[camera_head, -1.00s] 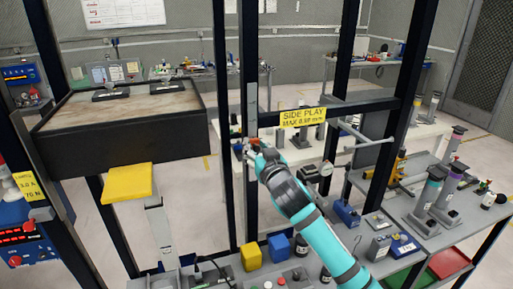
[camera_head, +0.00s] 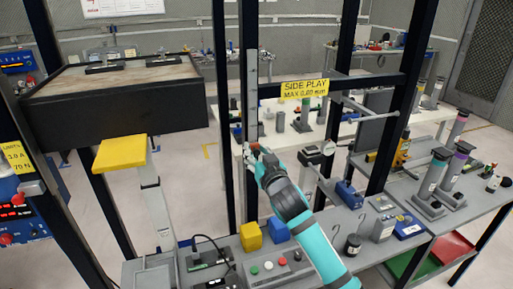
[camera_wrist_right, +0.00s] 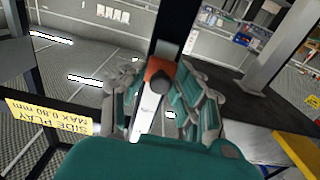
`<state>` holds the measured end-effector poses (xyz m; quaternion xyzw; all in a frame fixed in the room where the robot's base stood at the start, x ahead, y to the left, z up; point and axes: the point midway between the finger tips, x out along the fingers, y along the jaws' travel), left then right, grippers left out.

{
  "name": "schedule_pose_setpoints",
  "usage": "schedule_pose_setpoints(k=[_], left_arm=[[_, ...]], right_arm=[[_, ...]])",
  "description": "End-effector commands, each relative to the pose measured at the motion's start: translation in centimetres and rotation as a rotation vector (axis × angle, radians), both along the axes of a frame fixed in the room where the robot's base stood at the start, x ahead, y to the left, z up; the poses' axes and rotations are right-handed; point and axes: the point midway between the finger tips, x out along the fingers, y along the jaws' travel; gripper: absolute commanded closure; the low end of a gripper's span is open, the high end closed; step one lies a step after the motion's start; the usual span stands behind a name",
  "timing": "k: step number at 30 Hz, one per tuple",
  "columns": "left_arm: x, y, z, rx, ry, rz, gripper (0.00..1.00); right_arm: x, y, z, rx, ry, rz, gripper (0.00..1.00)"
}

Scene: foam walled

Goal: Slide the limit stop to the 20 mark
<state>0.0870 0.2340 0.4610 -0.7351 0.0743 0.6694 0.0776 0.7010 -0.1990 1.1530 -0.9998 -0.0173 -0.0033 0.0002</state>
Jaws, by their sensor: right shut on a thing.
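The limit stop, with an orange-red part (camera_wrist_right: 158,72) and a round grey knob, sits on a pale upright rail in the right wrist view. My right gripper (camera_wrist_right: 155,100) is shut on the stop, with its fingers on both sides. In the head view the gripper (camera_head: 257,155) is at the pale upright scale strip (camera_head: 252,85) on a dark post, below the SIDE PLAY label's height. Only a little red of the stop shows there. The scale's numbers are too small to read. My left gripper is not in view.
A yellow SIDE PLAY label (camera_head: 304,89) hangs on the crossbar right of the strip. A dark box (camera_head: 115,110) and yellow pad (camera_head: 120,153) stand at the left. A bench with a button box (camera_head: 275,268) and yellow and blue blocks lies below my right arm.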

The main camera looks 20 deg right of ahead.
Motion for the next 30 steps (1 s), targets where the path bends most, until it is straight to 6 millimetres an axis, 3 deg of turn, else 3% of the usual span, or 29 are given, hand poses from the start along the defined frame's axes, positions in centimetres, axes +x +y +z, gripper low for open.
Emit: schedule_pose_setpoints(k=[8,9,11,22,30], left_arm=[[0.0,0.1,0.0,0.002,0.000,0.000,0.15],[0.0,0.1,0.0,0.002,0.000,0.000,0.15],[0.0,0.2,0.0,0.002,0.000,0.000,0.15],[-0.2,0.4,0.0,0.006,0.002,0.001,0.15],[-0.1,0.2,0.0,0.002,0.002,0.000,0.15]], right_arm=[[0.0,0.0,-0.7,-0.002,0.015,-0.001,1.00],[0.0,0.0,-0.8,-0.002,0.016,-0.001,0.66],[0.0,0.0,-0.8,-0.002,0.016,-0.001,0.58],[-0.6,0.0,-0.5,-0.001,0.009,0.000,0.57],[-5.6,-0.2,-0.6,0.001,0.011,0.000,0.57]])
